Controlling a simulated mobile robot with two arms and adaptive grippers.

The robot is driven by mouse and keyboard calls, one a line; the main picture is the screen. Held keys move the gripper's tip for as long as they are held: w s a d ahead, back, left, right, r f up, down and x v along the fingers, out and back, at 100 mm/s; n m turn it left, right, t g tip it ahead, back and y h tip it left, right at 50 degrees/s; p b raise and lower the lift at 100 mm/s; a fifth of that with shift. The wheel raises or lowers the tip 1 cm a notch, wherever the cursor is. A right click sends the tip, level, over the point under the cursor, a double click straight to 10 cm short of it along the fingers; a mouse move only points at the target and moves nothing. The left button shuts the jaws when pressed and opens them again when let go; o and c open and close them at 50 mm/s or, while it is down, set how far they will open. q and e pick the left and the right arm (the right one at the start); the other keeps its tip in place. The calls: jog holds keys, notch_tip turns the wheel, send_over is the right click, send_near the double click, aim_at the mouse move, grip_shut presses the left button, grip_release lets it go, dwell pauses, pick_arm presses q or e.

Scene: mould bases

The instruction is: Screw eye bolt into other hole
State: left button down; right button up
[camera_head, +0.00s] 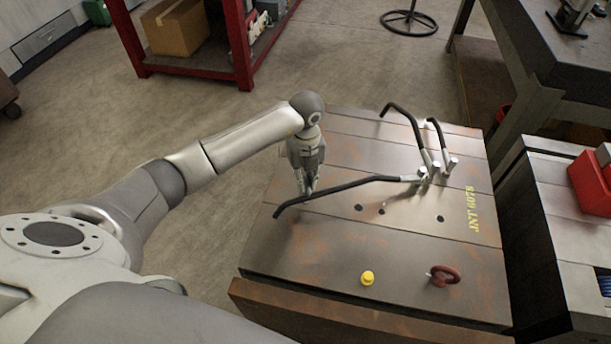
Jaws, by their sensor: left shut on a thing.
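My right gripper is not in view.
Two more black hoses (405,118) rise from metal fittings (438,172) at the block's back right. A yellow cap (367,278) sits left of the eye bolt. A red bin (590,185) and a grey workbench (560,70) stand to the right. Floor left of the block is clear.

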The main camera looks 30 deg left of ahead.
pick_arm(q)
jog(key=shift+f, duration=0.2)
dwell(0.6)
jog(key=shift+f+b, duration=0.4)
dwell(0.5)
jog(key=shift+f+b, duration=0.8)
jog(key=shift+f, duration=0.3)
jog(key=shift+f+m, duration=0.1)
jog(key=shift+m, duration=0.2)
jog(key=m+b, duration=0.2)
jog(key=m, duration=0.2)
jog(key=shift+f+m, duration=0.1)
jog(key=shift+m, duration=0.2)
jog(key=m+b, duration=0.1)
jog(key=m, duration=0.2)
jog(key=shift+b, duration=0.4)
jog(key=shift+m, duration=0.5)
